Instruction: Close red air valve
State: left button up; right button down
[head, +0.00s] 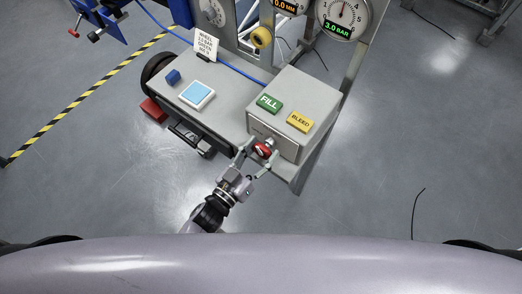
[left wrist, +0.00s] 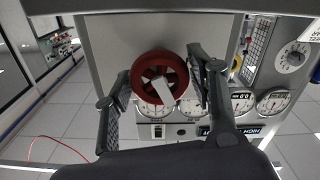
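A red round valve knob (head: 263,150) with a pale bar across its face sits on the front side of a grey control box (head: 311,88). My left gripper (head: 256,156) is at the knob, with one finger on each side of it. In the left wrist view the red knob (left wrist: 150,66) lies between the two spread fingers of my left gripper (left wrist: 160,85). The fingers look open around it; whether either one touches the rim is hard to tell. My right gripper is not in view.
The box carries a green FILL button (head: 269,103) and a yellow BLEED button (head: 300,120). A grey cart top (head: 216,116) adjoins it, with a blue pad (head: 197,95) on it. A 3.0 BAR gauge (head: 343,14) stands behind. Floor at right is mostly clear.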

pick_arm(q)
jog(key=c, duration=0.7)
jog(key=m, duration=0.5)
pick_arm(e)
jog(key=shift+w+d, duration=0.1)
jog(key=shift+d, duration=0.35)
pick_arm(q)
jog(key=o, duration=1.1)
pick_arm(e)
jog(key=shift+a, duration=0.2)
pick_arm(q)
jog(key=shift+o, duration=0.2)
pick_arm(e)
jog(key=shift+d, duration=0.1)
pick_arm(q)
jog(key=shift+s+a, duration=0.15)
jog(key=shift+s, duration=0.1)
jog(key=v, duration=1.1)
jog(key=shift+s+a, duration=0.15)
jog(key=shift+s, duration=0.05)
